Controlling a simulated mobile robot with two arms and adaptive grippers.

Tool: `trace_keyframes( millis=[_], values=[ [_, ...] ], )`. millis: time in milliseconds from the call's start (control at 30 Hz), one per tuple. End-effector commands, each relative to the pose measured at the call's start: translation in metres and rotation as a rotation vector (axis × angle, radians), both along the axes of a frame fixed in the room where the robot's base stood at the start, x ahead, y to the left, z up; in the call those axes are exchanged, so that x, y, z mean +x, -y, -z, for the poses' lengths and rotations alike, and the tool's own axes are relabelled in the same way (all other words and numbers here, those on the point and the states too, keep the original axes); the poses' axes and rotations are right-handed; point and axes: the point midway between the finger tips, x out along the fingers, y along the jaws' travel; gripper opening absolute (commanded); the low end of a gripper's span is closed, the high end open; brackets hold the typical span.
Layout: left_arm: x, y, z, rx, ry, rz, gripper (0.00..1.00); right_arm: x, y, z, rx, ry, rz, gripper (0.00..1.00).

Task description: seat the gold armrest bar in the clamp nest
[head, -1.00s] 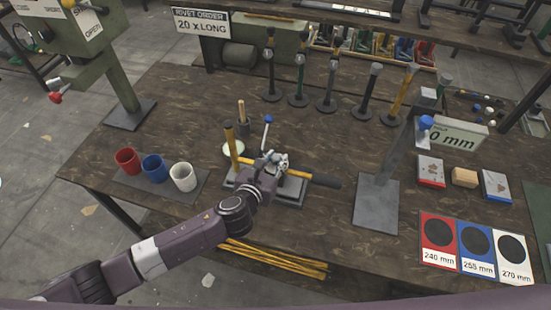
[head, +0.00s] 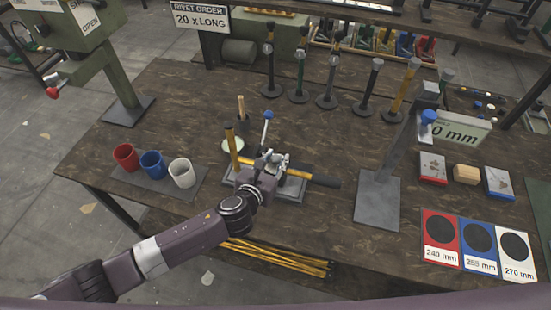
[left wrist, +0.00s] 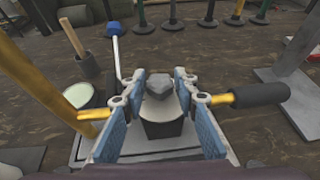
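The gold armrest bar (head: 297,175) with a black sleeve (head: 325,181) lies roughly level across the clamp nest (head: 290,190), a grey plate fixture on the bench. In the left wrist view the gold bar (left wrist: 219,98) shows on both sides of my fingers, and its middle is hidden. My left gripper (head: 271,161) is over the fixture. In the left wrist view its blue-padded fingers (left wrist: 158,100) stand apart, with a grey-tipped dark clamp part (left wrist: 160,110) between them. A blue-knobbed lever (head: 267,128) stands upright behind. I cannot tell whether the bar is fully down in the nest.
An upright gold post (head: 232,145) stands left of the fixture. A red cup (head: 125,157), blue cup (head: 153,164) and white cup (head: 181,172) stand farther left. A grey gauge stand (head: 378,200) is to the right. Several loose gold bars (head: 275,257) lie below the bench front.

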Motion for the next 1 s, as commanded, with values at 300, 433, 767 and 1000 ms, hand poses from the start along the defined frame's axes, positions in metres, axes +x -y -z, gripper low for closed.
trace_keyframes(
  millis=[300,433,767,1000],
  values=[
    [0.000,0.000,0.001,0.001,-0.002,-0.001,0.43,0.000,0.000,0.000,0.000,0.000,0.000,0.40],
    [-0.003,-0.002,0.002,0.001,-0.005,-0.001,0.43,0.000,0.004,0.000,-0.004,0.000,-0.001,0.40],
    [-0.041,-0.018,-0.016,0.002,-0.004,-0.001,0.43,0.000,0.002,0.000,-0.002,0.000,-0.001,0.40],
    [-0.079,-0.034,-0.034,0.001,-0.004,0.001,0.43,0.000,0.002,0.000,-0.002,0.000,0.000,0.40]
  ],
)
